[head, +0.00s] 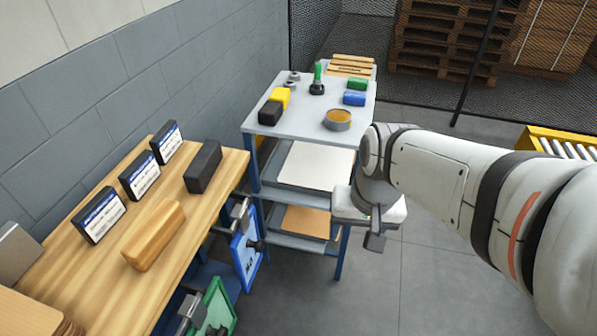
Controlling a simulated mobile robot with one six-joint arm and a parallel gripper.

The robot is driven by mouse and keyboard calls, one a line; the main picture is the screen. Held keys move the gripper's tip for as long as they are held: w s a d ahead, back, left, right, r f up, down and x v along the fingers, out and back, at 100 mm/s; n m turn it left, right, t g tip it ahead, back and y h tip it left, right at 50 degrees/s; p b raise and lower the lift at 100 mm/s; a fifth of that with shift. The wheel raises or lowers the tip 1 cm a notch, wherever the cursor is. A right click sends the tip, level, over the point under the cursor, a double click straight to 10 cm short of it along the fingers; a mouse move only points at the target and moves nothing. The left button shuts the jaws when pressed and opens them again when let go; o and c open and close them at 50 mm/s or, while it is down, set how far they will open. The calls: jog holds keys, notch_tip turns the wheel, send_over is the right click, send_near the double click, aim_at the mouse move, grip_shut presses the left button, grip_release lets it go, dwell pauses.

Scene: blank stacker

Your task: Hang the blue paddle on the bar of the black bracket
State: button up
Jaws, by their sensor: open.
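The blue paddle (246,260), a blue-edged plate with a pale face and dark marks, is upright below the right edge of the wooden bench. A grey and black bracket (239,216) is just above it at the bench side. I cannot tell whether the paddle hangs on its bar or which part is the task's black bracket. My gripper (375,241) is right of the paddle, well apart from it, beside the shelf cart. It is open, with nothing visible in it; its fingers are small and partly hidden.
A green paddle (216,306) is lower, near a grey bracket (190,310). The wooden bench (190,225) holds labelled black boxes, a dark block (203,166) and a wooden block (154,235). The blue-legged cart (300,125) carries small items. Floor (310,295) is clear below my gripper.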

jog(key=shift+o, duration=0.7)
jog(key=w+a+f+m+g+y+b, duration=0.1)
jog(key=a+f+m+g+y+b, duration=0.3)
jog(key=f+m, duration=0.5)
notch_tip(320, 180, down, 4)
jog(key=shift+w+a+r+m+g+y+b, duration=0.2)
jog(key=shift+a+m+g+y+b, duration=0.15)
jog(key=shift+a+y+b, duration=0.5)
jog(key=m+t+y+b, duration=0.9)
jog(key=m+y+b, duration=0.25)
jog(key=m, duration=1.65)
send_near(263, 247)
jog(key=shift+m+t+h, duration=0.25)
jog(key=shift+h, duration=0.25)
jog(key=x, duration=0.3)
jog(key=b+x, duration=0.1)
jog(key=x, duration=0.1)
jog(key=shift+s+a+r, duration=0.15)
jog(key=shift+s+r, duration=0.1)
jog(key=shift+r, duration=0.1)
jog(key=shift+p+x, duration=0.5)
jog(key=shift+x, duration=1.5)
jog(key=shift+w+p, duration=0.1)
jog(key=shift+p, duration=0.2)
